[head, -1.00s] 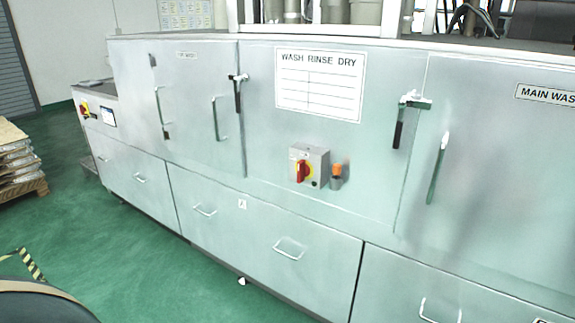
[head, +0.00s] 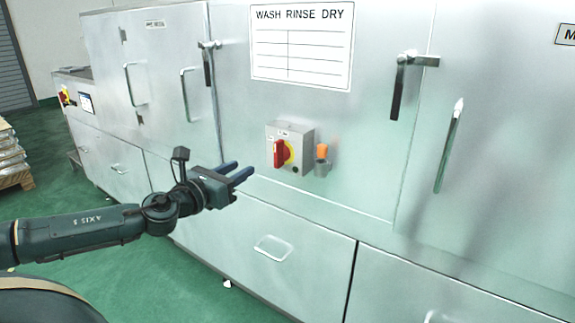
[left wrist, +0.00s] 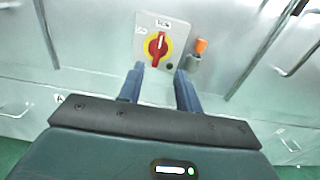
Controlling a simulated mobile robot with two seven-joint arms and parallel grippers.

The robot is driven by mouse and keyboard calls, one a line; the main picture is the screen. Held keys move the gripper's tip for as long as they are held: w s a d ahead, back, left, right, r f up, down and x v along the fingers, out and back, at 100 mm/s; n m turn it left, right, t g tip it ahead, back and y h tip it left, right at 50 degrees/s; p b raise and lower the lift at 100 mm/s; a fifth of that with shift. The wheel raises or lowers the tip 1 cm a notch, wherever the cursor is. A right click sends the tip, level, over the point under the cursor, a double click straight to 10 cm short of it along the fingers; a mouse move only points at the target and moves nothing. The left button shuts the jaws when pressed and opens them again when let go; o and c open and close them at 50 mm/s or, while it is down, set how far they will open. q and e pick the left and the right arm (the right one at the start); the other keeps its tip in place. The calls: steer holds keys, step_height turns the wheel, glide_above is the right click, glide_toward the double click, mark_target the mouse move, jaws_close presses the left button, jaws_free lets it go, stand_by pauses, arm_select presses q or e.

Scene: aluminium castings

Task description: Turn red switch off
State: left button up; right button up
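The red switch (head: 279,153) is a rotary handle on a yellow disc, mounted on a grey box (head: 304,137) on the machine front. In the left wrist view the red handle (left wrist: 157,47) stands nearly upright, tilted slightly, above and between my fingertips. My left gripper (head: 245,172) is open and empty, to the left of the box and apart from it. In the left wrist view its two blue fingers (left wrist: 157,80) point toward the box. My right gripper is in neither view.
An orange-topped fitting (head: 322,153) sits just right of the switch box. Door handles (head: 405,80) and a drawer handle (head: 272,249) stick out from the metal front. A second red-yellow switch (head: 67,96) is at the far left. Green floor (head: 130,275) is open in front.

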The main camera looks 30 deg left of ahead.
mark_target(275, 153)
arm_select(q)
steer(key=w+p, duration=0.1)
steer(key=w, duration=0.3)
steer(key=w+p, duration=0.1)
steer(key=w, duration=0.4)
steer(key=w+d+f+p, duration=0.1)
steer(key=w, duration=0.4)
steer(key=shift+d+p, duration=0.1)
steer(key=shift+p, duration=0.2)
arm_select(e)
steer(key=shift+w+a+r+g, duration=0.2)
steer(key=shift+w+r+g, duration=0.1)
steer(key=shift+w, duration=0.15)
arm_select(q)
steer(key=shift+f, duration=0.1)
jaws_close()
